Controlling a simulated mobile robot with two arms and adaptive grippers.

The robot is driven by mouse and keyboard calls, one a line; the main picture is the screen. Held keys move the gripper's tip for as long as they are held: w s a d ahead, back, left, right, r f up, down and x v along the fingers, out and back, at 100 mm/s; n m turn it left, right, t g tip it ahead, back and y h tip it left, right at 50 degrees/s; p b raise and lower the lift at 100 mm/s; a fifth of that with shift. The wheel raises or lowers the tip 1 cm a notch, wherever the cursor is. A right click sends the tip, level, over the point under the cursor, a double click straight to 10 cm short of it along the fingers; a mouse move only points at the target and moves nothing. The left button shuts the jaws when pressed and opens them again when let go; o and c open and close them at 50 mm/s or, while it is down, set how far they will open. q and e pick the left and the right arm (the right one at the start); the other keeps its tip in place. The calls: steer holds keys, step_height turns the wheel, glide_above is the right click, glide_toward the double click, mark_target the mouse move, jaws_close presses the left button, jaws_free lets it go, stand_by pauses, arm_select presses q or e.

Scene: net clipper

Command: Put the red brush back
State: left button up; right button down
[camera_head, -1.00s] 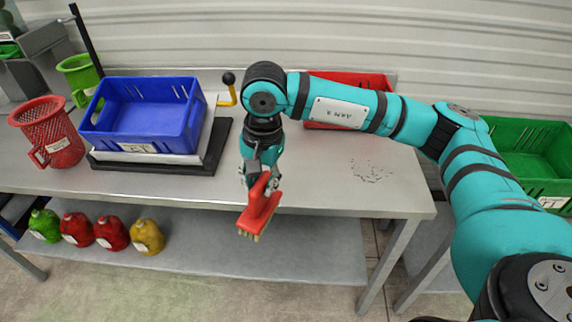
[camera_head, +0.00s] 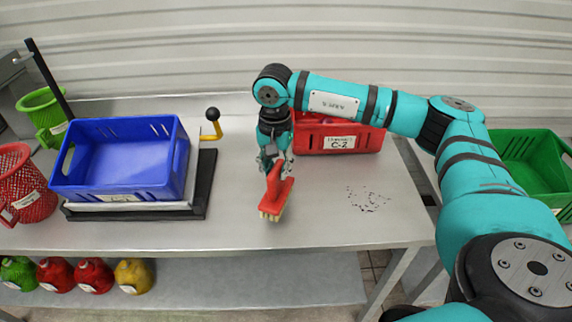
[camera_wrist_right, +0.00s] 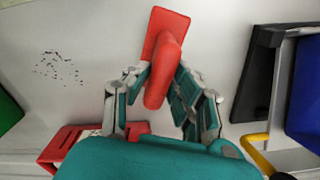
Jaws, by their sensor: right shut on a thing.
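The red brush (camera_head: 277,190) has a red handle and pale bristles that point down toward the table front. My right gripper (camera_head: 274,163) is shut on its handle, over the grey table (camera_head: 330,225). I cannot tell whether the bristles touch the tabletop. In the right wrist view the brush (camera_wrist_right: 165,50) sits between the two fingers of the right gripper (camera_wrist_right: 160,90). My left gripper is not in view.
A red crate (camera_head: 340,140) labelled C-2 stands behind the brush, partly behind my arm. A blue crate (camera_head: 125,165) sits on a scale-like stand at left. Dark crumbs (camera_head: 367,198) lie at right. A green crate (camera_head: 530,165) is far right.

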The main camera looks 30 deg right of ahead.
mark_target(285, 183)
steer(key=d, duration=0.2)
steer(key=w+d+p, duration=0.1)
steer(key=shift+d, duration=0.35)
step_height(285, 183, down, 3)
steer(key=shift+a+r+p, duration=0.1)
steer(key=shift+p, duration=0.75)
steer(key=shift+w+f, duration=0.1)
steer(key=shift+f, duration=0.55)
steer(key=c, duration=1.1)
jaws_free()
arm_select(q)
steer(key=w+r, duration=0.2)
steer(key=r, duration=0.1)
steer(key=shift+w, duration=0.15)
